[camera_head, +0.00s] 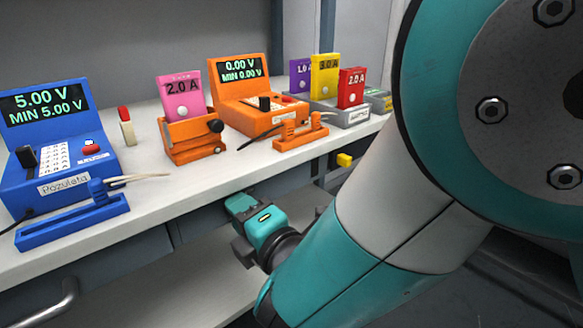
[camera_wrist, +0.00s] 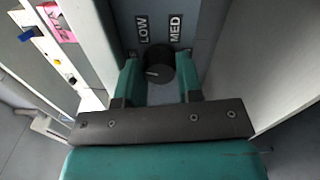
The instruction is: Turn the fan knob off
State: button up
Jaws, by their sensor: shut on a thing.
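The fan knob (camera_wrist: 160,66) is round and black, on a grey panel (camera_wrist: 152,12) in the wrist view. Its pale pointer line points left. The labels LOW and MED stand on the panel above it; other markings beside it are partly hidden by my fingers. My gripper (camera_wrist: 159,75) has one teal finger on each side of the knob and is shut on it. In the head view the teal end of my arm shows low, in front of the bench; the knob cannot be seen there.
In the head view, a white bench (camera_head: 150,215) carries a blue meter (camera_head: 55,150), an orange meter (camera_head: 245,95), a pink pouch cell (camera_head: 181,97) in an orange holder and several other cells. A metal handle (camera_head: 50,308) is lower left.

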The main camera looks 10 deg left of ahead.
jog(key=shift+s+n+p, duration=0.1)
jog(key=shift+n+p, duration=0.4)
jog(key=shift+n, duration=1.4)
jog(key=shift+f, duration=0.1)
jog(key=o, duration=0.9)
jog(key=shift+r, duration=0.2)
